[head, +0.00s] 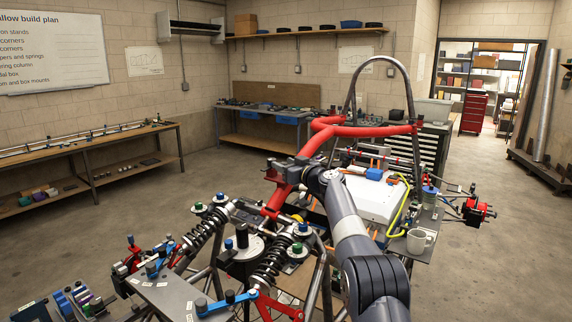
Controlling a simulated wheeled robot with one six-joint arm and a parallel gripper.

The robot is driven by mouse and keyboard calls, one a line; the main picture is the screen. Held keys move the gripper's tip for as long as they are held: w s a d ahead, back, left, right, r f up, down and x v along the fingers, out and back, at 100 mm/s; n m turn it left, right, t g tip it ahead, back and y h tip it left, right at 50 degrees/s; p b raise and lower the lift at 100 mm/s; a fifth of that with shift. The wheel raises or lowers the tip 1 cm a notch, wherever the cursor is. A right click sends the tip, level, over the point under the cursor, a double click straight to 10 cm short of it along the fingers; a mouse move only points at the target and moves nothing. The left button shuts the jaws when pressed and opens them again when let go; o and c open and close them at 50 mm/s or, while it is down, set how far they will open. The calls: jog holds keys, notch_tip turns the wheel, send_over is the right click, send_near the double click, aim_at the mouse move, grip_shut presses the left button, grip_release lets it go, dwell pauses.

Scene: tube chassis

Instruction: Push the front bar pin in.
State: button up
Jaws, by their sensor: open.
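The tube chassis stands in front of me, with a red tube hoop (372,131) and a dark roll hoop behind it. My arm reaches forward over it, and my gripper (277,172) is at its far end, small and dark against the red tube. It looks open and empty. A red bar (276,201) runs down just below the gripper; whether they touch I cannot tell. The front bar pin cannot be picked out with certainty; the gripper and wrist may hide it. Several blue- and green-capped fittings show around the two coil springs (271,262) nearer me.
A red hub (475,211) sticks out at the right. Workbenches (90,150) line the left wall. The floor between (195,170) is clear.

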jog(key=shift+c, duration=0.3)
grip_shut()
notch_tip(320, 180, down, 4)
jog(key=b, duration=0.4)
jog(key=shift+b, duration=0.35)
jog(key=shift+o, duration=0.3)
grip_release()
jog(key=shift+r, duration=0.1)
jog(key=shift+d+r, duration=0.1)
jog(key=shift+r, duration=0.05)
